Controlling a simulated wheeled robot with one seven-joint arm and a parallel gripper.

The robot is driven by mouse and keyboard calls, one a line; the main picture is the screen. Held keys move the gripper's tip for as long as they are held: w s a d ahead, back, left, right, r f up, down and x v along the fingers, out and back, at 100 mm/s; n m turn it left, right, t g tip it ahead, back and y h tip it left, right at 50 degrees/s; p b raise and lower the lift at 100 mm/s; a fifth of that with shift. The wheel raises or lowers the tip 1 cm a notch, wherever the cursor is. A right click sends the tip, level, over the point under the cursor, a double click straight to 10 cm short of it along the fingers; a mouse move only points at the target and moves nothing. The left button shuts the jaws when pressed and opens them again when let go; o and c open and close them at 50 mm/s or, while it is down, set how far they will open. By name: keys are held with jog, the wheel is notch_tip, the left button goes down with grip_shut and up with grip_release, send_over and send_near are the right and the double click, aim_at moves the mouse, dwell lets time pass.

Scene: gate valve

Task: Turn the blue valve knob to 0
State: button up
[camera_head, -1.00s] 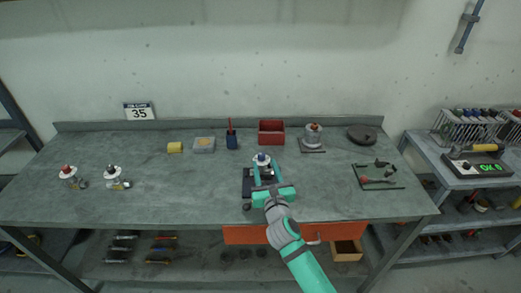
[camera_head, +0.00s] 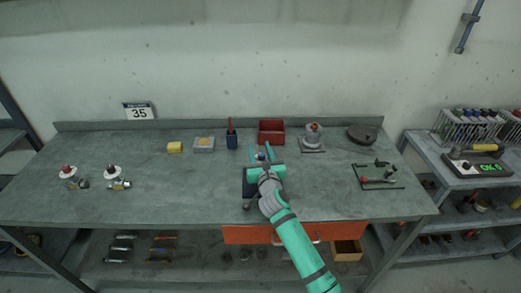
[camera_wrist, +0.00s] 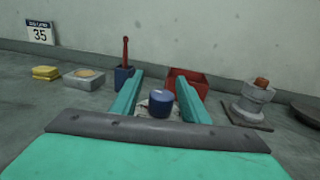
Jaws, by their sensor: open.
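The blue valve knob (camera_wrist: 161,103) shows in the wrist view as a short blue cylinder above a pale dial disc (camera_wrist: 145,103). My gripper (camera_head: 262,148) is open, with one teal finger on each side of the knob. In the wrist view the fingers of my gripper (camera_wrist: 160,82) stand apart from the knob, with a gap on both sides. The dial's markings cannot be read.
A red bin (camera_head: 271,131) and a blue holder (camera_head: 232,141) stand behind the valve. A grey valve-like fitting (camera_head: 313,137) is at the back right. The bench between is clear.

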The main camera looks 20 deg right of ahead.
jog(key=shift+s, duration=0.1)
grip_shut()
jog(key=shift+w+d+h, duration=0.15)
jog(key=shift+w+h, duration=0.05)
jog(key=shift+h, duration=0.1)
